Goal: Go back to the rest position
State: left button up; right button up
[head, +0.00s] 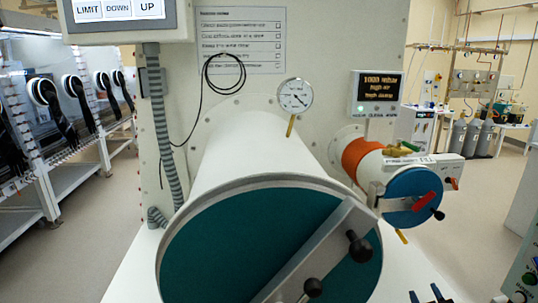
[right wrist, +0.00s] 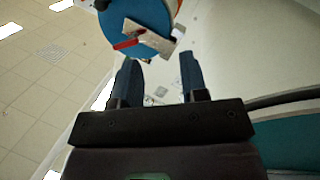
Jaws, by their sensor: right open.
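My right gripper (head: 425,295) shows at the bottom edge of the head view, right of the large antechamber door. In the right wrist view my right gripper (right wrist: 158,60) has its two dark blue fingers apart, with nothing between them. The small antechamber's blue door (head: 413,196) has a red handle (head: 424,201) and is closed. This blue door also shows past the fingertips in the right wrist view (right wrist: 140,14); the gripper looks clear of it. My left gripper is in neither view.
The large antechamber has a closed teal door (head: 235,245) with a grey bar (head: 320,250) and black knobs. A pressure gauge (head: 294,95) and a lit display (head: 376,86) are above. Glovebox rows (head: 60,110) stand at left. Floor (head: 475,215) at right looks clear.

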jog(key=s+a+f+m+g+y, duration=0.1)
jog(key=s+a+f+g, duration=0.2)
jog(key=s+f, duration=0.7)
jog(key=s+a+f+m+g+y+b, duration=0.1)
jog(key=s+a+f+m+g+y, duration=0.1)
jog(key=s+a+f, duration=0.4)
jog(key=s+f+g, duration=0.1)
jog(key=s+f, duration=0.2)
jog(key=shift+s+f+m, duration=0.3)
jog(key=shift+s+f, duration=0.05)
jog(key=shift+s, duration=0.05)
